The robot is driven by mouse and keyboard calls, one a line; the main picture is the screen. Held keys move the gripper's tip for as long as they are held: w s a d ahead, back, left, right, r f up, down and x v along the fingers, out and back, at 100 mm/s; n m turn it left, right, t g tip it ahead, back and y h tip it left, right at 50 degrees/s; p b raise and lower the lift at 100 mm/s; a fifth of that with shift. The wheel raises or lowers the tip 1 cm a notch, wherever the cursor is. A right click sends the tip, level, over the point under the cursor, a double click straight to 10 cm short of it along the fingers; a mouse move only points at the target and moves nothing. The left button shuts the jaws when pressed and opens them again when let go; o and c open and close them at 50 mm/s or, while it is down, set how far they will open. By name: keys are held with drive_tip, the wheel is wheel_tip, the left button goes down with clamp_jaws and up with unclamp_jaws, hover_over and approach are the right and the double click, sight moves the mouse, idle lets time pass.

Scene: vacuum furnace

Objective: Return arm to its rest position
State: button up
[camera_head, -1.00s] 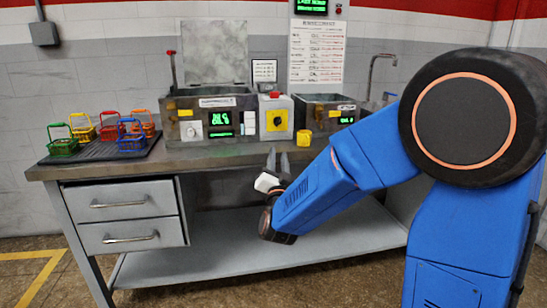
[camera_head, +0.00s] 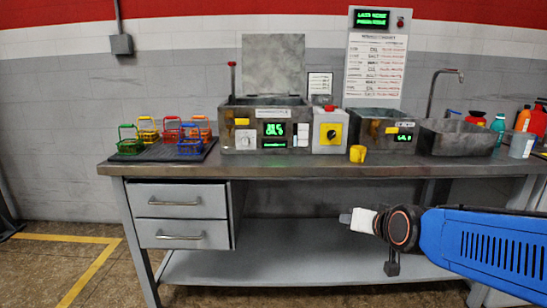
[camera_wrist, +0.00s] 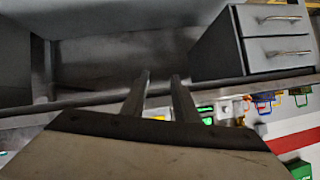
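My arm (camera_head: 490,245) reaches in from the right edge of the head view, in front of the bench and below its top. My gripper (camera_head: 345,217) points left there, in front of the open space under the bench, and its fingers are small and hard to make out. In the wrist view my gripper (camera_wrist: 160,95) shows two fingers standing apart with nothing between them. The wrist view is upside down, with the bench drawers (camera_wrist: 280,35) at upper right.
The bench (camera_head: 300,170) holds coloured baskets (camera_head: 157,135) on a dark mat at left, an open-lidded tank (camera_head: 240,140), a yellow cup (camera_head: 357,153), a sink (camera_head: 455,137) and several bottles at right. The lower shelf (camera_head: 290,267) looks bare.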

drive_tip(key=s+d+f+g, duration=0.2)
drive_tip(key=s, duration=0.6)
drive_tip(key=s+d+f+n+g+h, duration=0.1)
drive_tip(key=s+d+f+g, duration=0.1)
drive_tip(key=s, duration=0.6)
drive_tip(key=s+d+f+g+h, duration=0.1)
drive_tip(key=s+d+f+g, duration=0.1)
drive_tip(key=s, duration=0.6)
drive_tip(key=shift+d+f+n+g, duration=0.3)
drive_tip(key=shift+d+f+g, duration=0.15)
drive_tip(key=shift+d, duration=0.2)
